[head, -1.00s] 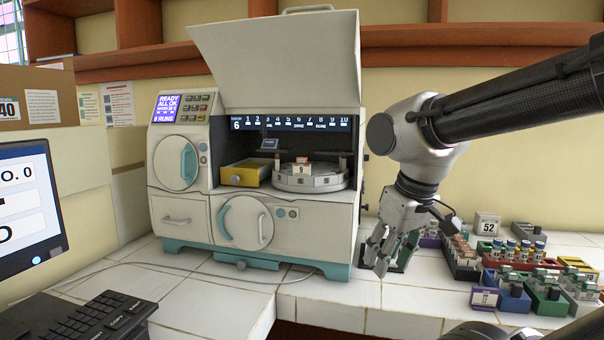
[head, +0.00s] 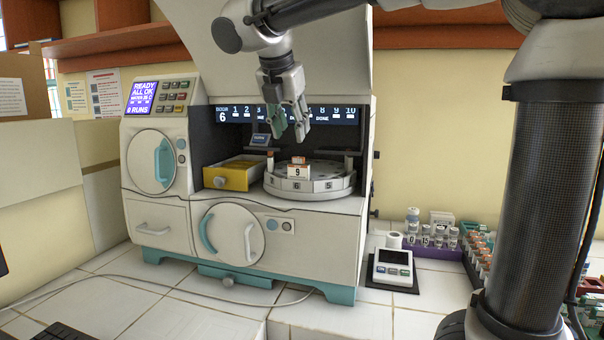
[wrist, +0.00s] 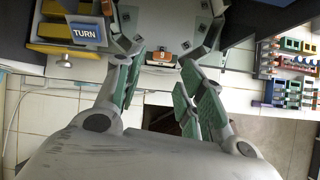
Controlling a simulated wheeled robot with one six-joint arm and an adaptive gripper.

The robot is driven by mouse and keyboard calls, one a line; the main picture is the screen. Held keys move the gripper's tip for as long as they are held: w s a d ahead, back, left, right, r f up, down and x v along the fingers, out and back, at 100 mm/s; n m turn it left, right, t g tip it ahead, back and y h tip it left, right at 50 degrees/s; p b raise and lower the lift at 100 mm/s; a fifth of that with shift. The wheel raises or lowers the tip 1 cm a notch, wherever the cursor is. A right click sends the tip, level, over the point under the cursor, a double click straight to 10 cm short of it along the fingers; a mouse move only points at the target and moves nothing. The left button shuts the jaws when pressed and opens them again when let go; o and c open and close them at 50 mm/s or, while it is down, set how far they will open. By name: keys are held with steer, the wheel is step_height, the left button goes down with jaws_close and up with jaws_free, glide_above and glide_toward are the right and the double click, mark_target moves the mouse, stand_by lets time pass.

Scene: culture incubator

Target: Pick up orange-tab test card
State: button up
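The orange-tab test card (head: 299,171) is a small white card marked 9 with an orange top. It stands upright on the round white carousel (head: 335,185) inside the open incubator. It also shows in the wrist view (wrist: 163,57), near the top centre between my fingers. My gripper (head: 290,128) points down, open and empty, in front of the incubator opening, and appears above the card in the head view. In the wrist view my gripper (wrist: 158,78) has its green-padded fingers spread apart, with nothing between the pads. The gap in depth to the card is hard to judge.
The incubator's lid (head: 215,60) is raised. A yellow drawer (head: 232,178) sits left of the carousel, below a small blue sign (head: 260,140). A display strip (head: 340,114) runs across the opening. A small meter (head: 393,268) and vial racks (head: 475,270) stand at right.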

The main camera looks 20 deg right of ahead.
steer(key=n, duration=0.1)
glide_above(299, 174)
steer(key=shift+n, duration=0.4)
steer(key=f, duration=0.6)
steer(key=shift+a+f, duration=0.3)
steer(key=shift+f, duration=0.1)
steer(key=shift+s, duration=0.1)
steer(key=shift+c, duration=0.3)
steer(key=c, duration=0.5)
